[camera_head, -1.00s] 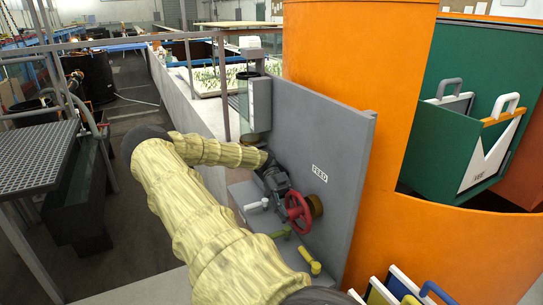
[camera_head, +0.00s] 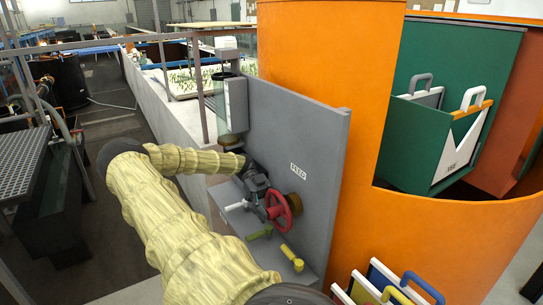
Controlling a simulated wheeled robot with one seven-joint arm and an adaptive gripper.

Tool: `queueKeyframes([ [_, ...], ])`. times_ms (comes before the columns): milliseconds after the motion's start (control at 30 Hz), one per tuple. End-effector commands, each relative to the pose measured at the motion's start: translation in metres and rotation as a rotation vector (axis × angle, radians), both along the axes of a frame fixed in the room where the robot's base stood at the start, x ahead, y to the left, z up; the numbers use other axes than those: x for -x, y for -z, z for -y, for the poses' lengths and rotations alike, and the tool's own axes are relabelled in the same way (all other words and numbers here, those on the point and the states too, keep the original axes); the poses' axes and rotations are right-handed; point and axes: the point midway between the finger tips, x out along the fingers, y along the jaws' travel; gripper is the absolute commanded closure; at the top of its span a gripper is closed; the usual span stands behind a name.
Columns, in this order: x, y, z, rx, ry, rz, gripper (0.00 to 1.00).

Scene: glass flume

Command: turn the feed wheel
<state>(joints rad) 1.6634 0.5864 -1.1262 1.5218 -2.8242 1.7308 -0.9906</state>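The feed wheel (camera_head: 294,203) is a red handwheel on a brown hub (camera_head: 295,203), mounted on a grey panel (camera_head: 318,150) beside a white FEED label (camera_head: 298,171). My arm, in a pale yellow sleeve, reaches in from the lower front and bends back toward the panel. My dark gripper (camera_head: 264,203) is at the left side of the wheel, close against its rim. Its fingers are small and partly merged with the rim, so whether they grip it is unclear.
Below the wheel are a white lever (camera_head: 235,207), an olive-yellow handle (camera_head: 260,234) and a yellow handle (camera_head: 291,257). An orange column (camera_head: 320,60) stands right of the panel. Green holders with handled boards (camera_head: 462,140) are at the right. A dark aisle (camera_head: 110,115) lies to the left.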

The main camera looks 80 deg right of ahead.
Motion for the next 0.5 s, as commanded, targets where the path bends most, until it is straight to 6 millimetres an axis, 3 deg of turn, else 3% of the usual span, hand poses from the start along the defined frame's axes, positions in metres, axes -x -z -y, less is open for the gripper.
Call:
queueKeyframes([
  [333, -0.002, -0.001, -0.002, 0.0, 0.0, 0.001, 0.29],
  [500, -0.002, -0.014, -0.002, 0.002, 0.0, 0.001, 0.29],
])
